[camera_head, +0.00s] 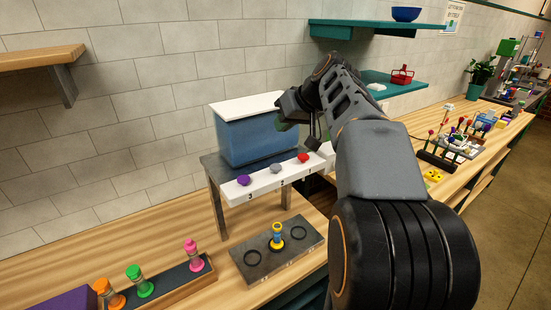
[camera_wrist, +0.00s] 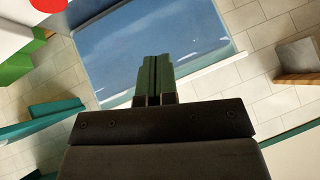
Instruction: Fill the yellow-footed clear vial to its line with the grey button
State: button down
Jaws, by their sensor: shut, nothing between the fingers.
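The yellow-footed vial (camera_head: 277,238) stands upright on the middle ring of a dark tray (camera_head: 308,238) in the head view. It shows yellow at top and foot with a dark blue band between; its line and fill level are too small to read. The grey button (camera_head: 276,168) is the middle one on a white panel (camera_head: 263,186), between a purple button (camera_head: 243,180) and a red button (camera_head: 303,158). My gripper (camera_wrist: 153,62) is shut and empty, in front of the blue tank (camera_wrist: 120,45) and above the buttons. It touches no button that I can see.
The white-lidded tank sits on a stand (camera_head: 217,207) behind the panel. A rack (camera_head: 178,283) with orange, green and pink vials stands at front left. Teal shelves (camera_head: 390,83) hang at the back right. Flower holders (camera_head: 438,158) stand farther right.

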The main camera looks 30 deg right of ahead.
aim_at(276, 167)
jog(key=a+n+y, duration=0.1)
jog(key=n, duration=0.5)
jog(key=s+r+n+g+y, duration=0.1)
jog(key=n, duration=0.5)
jog(key=a+n, duration=0.1)
jog(key=n, duration=0.5)
jog(key=shift+s+a+r+y+p, duration=0.15)
jog(key=shift+s+a+y+p, duration=0.05)
jog(key=shift+a+y+p, duration=0.2)
notch_tip(276, 167, down, 8)
jog(key=b, duration=0.5)
jog(key=shift+f+b, duration=0.45)
jog(key=shift+b, duration=0.15)
